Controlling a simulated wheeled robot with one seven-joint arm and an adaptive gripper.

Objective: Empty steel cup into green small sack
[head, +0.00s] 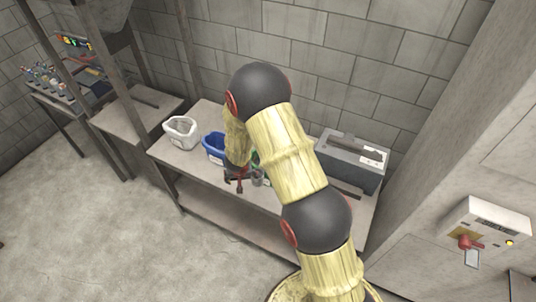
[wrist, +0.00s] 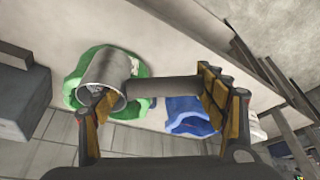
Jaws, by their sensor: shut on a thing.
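The steel cup (wrist: 108,68) is a grey metal cylinder between my fingers at the left finger; its open mouth faces the wrist camera and shows something greyish inside. A grey bar (wrist: 165,86) runs from the cup to the right finger. My gripper (wrist: 158,97) is shut on the cup, and its fingers stand wide apart. The green small sack (wrist: 76,68) lies behind the cup in the wrist view, with its middle hidden by it. In the head view, my gripper (head: 240,182) is low over the table and my arm hides most of the green sack (head: 256,159).
A blue sack (head: 213,148) and a white sack (head: 181,133) stand on the table (head: 188,161) left of the green one. A grey box (head: 349,160) stands at the table's right end. A brick wall (head: 330,60) is behind.

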